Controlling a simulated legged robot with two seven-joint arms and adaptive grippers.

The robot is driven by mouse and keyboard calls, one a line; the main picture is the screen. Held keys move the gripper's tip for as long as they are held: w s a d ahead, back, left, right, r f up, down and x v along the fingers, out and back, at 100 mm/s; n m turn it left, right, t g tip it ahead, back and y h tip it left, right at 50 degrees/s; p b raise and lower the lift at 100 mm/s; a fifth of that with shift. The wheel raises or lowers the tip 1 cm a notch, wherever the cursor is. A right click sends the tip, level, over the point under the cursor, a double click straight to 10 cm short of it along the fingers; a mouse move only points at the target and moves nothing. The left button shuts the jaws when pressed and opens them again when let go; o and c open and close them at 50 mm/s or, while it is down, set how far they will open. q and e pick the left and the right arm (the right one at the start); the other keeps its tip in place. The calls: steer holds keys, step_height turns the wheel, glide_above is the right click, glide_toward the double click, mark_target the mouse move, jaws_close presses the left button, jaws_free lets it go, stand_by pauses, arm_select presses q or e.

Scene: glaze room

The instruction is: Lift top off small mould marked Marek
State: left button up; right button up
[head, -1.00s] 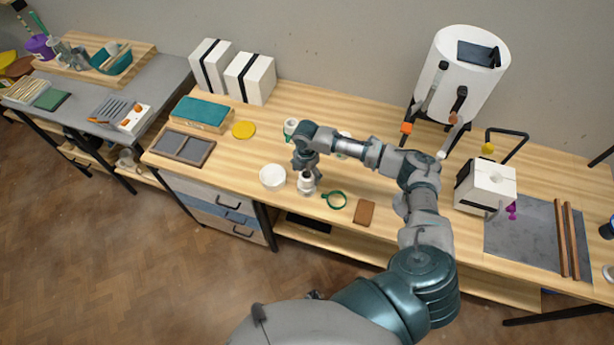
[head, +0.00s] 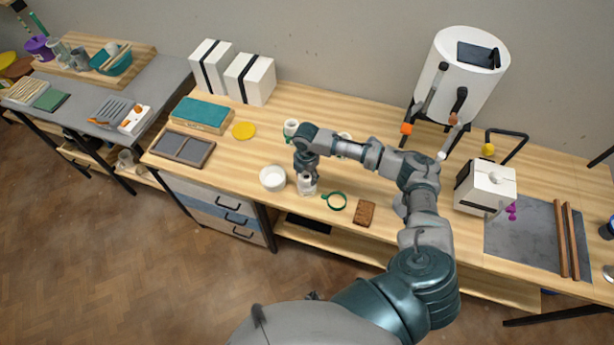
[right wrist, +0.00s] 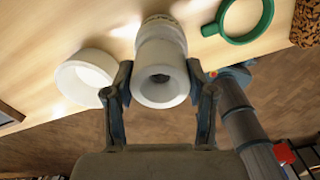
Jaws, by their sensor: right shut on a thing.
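A small white block mould with a dark strap (head: 483,190) stands at the right of the bench; I cannot read any name on it. My right gripper (head: 306,180) is well to its left, near the bench's front edge. It is shut on a white round-bodied vessel (right wrist: 165,60) with a hole in its near end, one finger on each side. The vessel also shows in the head view (head: 307,188), partly hidden by the gripper. I cannot tell whether it touches the bench. My left gripper is not in view.
A white bowl (head: 272,178) is just left of the vessel; a green ring (head: 337,201) and brown speckled block (head: 365,213) are to its right. Two large strapped white blocks (head: 249,78) stand at the back. A tall white cylinder (head: 461,75) stands behind the small mould.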

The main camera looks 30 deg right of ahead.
step_height(320, 180, up, 9)
steer(key=p, duration=0.1)
steer(key=shift+r, duration=0.2)
steer(key=shift+d, duration=0.1)
stand_by(0.5)
steer(key=s+a+r+m, duration=0.1)
steer(key=a+m, duration=0.4)
steer(key=m, duration=0.6)
steer(key=s+a+r+m, duration=0.1)
steer(key=a+r+m, duration=0.2)
steer(key=m, duration=0.8)
steer(key=a, duration=0.2)
steer(key=shift+s+a+r+b, duration=0.25)
steer(key=shift+s+a+b, duration=0.05)
steer(key=shift+s+b, duration=0.05)
